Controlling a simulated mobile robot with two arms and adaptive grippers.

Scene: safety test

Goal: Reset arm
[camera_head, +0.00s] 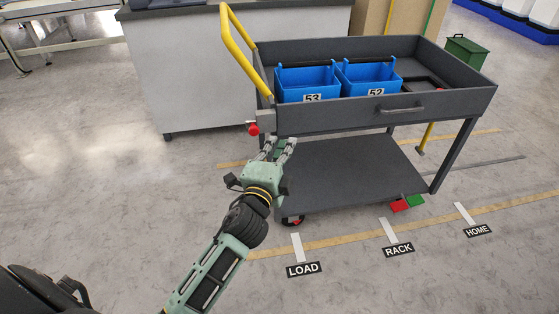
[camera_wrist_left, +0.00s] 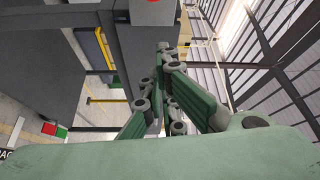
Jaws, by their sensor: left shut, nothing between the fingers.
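My left arm reaches in from the bottom of the head view. My left gripper (camera_head: 281,147) is shut and empty, close to the near left corner of a dark grey cart (camera_head: 340,170). In the left wrist view my left gripper's fingers (camera_wrist_left: 167,75) come together with nothing between them. A red knob (camera_head: 253,128) on the cart is just left of and above the fingertips in the head view. I cannot tell whether the fingers touch the cart. My right gripper does not show.
The cart's top tray holds two blue bins, 53 (camera_head: 308,84) and 52 (camera_head: 370,80). Its yellow handle (camera_head: 240,50) rises at the left. Red (camera_head: 399,206) and green (camera_head: 416,201) blocks are by the lower shelf. Floor labels LOAD (camera_head: 303,269), RACK (camera_head: 398,250) and HOME (camera_head: 478,231) lie in front.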

